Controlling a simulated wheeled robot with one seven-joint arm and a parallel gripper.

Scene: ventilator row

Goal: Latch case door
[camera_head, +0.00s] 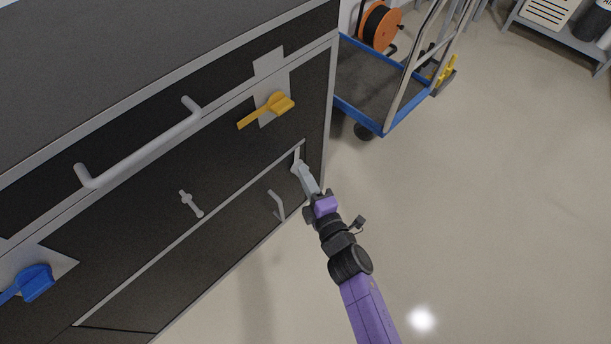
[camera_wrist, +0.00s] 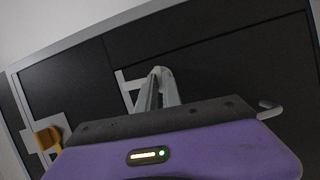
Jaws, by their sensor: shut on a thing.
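The dark case door (camera_head: 215,245) is the low panel on the front of a grey-framed cabinet, with a light bar handle (camera_head: 279,205) near its right end. The door looks about in line with the front; I cannot tell if a small gap is left. A light grey latch (camera_head: 297,152) sits at its upper right corner. My gripper (camera_head: 299,168) is at that corner, shut on the latch; its fingers hide most of it. In the wrist view my gripper's fingers (camera_wrist: 160,76) meet close together beside a pale latch plate (camera_wrist: 130,82), and the door handle (camera_wrist: 268,107) shows at right.
Above the door are a yellow lever (camera_head: 268,108), a small grey turn handle (camera_head: 191,204) and a long bar handle (camera_head: 140,145). A blue lever (camera_head: 34,284) is at lower left. A blue-edged trolley (camera_head: 378,90) stands behind.

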